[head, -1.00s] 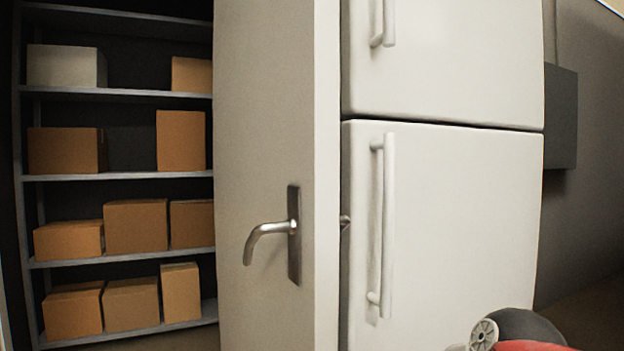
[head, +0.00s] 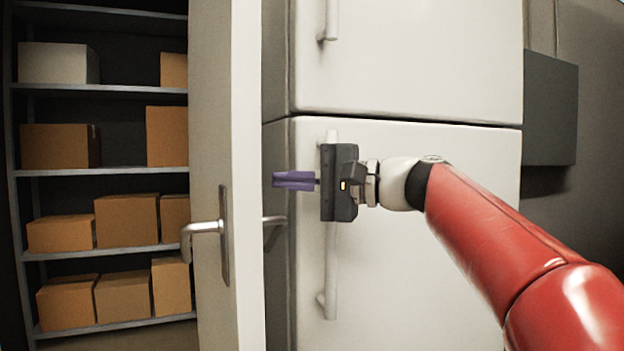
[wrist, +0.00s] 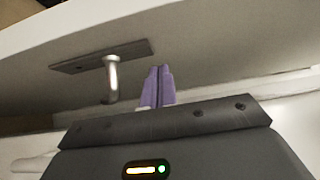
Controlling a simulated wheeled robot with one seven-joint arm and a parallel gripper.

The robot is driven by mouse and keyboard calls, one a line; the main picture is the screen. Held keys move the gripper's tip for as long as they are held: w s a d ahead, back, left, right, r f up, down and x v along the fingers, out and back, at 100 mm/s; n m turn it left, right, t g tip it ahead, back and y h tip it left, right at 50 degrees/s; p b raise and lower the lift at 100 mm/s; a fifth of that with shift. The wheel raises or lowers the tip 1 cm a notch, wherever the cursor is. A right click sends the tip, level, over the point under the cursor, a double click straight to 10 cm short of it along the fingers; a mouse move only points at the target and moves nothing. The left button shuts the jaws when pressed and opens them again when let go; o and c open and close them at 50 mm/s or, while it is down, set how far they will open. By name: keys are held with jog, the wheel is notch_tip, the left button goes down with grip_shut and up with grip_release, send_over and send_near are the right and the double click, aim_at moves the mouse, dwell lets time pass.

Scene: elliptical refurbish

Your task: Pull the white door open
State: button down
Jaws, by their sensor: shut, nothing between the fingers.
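The white door (head: 213,110) stands ajar at the left of the head view, its edge towards me. A metal lever handle (head: 205,228) is on its left face, and another lever (head: 274,222) shows on its right face. My gripper (head: 275,180) is shut and empty, its purple fingers pointing left at the door's right face, a little above that lever and in front of the fridge. In the wrist view the shut fingers (wrist: 157,72) are just right of the lever (wrist: 112,80) and its dark plate; I cannot tell whether they touch the door.
A white fridge (head: 430,240) with vertical bar handles stands close behind my gripper, right of the door. Beyond the door at the left, a shelf rack (head: 110,173) holds several cardboard boxes. A dark grey box (head: 550,110) is on the right wall.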

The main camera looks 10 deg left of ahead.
jog(key=shift+w+a, duration=0.2)
jog(key=shift+a, duration=0.75)
jog(key=shift+w+a, duration=0.2)
jog(key=shift+a, duration=0.75)
